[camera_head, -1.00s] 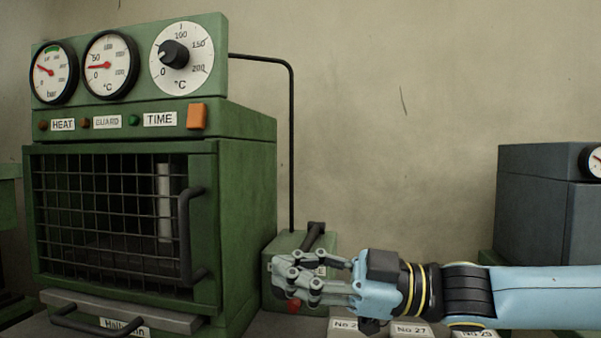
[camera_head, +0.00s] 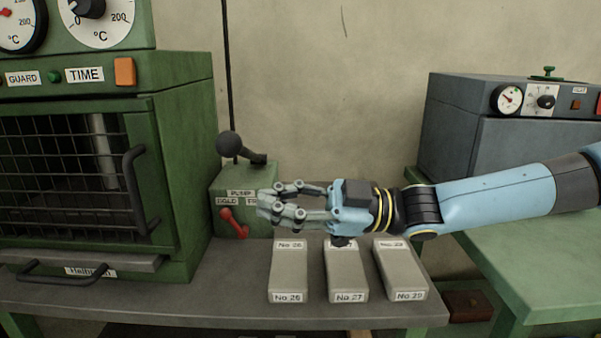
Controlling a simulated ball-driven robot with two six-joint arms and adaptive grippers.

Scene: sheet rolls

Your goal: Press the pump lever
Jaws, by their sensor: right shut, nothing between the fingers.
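The pump (camera_head: 227,183) is a small green box against the back wall, right of the green press. Its black lever (camera_head: 243,150) has a round knob and slants up to the left from the top of the box. A red handle (camera_head: 234,222) sits on its front, below labels partly hidden by my fingers. My right gripper (camera_head: 262,207) comes in from the right, shut and empty. Its fingertips overlap the right part of the pump's front in the picture, below the lever; I cannot tell whether they touch. My left gripper is out of view.
The green press (camera_head: 175,115) with a mesh guard and handle stands at left. Three grey blocks (camera_head: 288,272) with number labels lie on the grey bench (camera_head: 210,300) below my right arm. A blue-grey machine (camera_head: 455,140) stands on a green table (camera_head: 510,255) at right.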

